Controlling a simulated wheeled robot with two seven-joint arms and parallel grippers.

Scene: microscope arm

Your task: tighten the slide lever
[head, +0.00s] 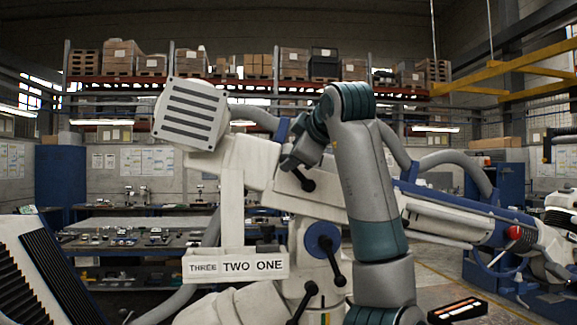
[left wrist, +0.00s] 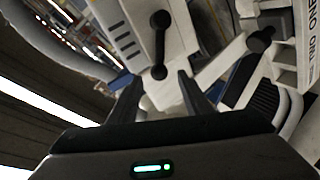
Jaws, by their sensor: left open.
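A white jointed microscope arm (head: 245,160) fills the middle of the head view. A black ball-ended lever (head: 303,182) sits on its slotted upper housing. The lever also shows in the left wrist view (left wrist: 160,45). My left gripper (head: 288,163) is open near this lever, reached from above by my grey and teal arm. In the left wrist view its fingers (left wrist: 156,82) stand apart on either side of the lever's lower ball end; contact cannot be told. Another black lever (head: 337,265) hangs from a blue disc below, and a third lever (head: 304,300) is lower still. No label marks the slide lever.
A white panel reading THREE TWO ONE (head: 238,266) stands below left. A striped square head (head: 190,114) tops the arm at upper left. A white and blue tube (head: 450,213) extends right. A black tray (head: 457,309) lies at lower right. Benches and shelves stand behind.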

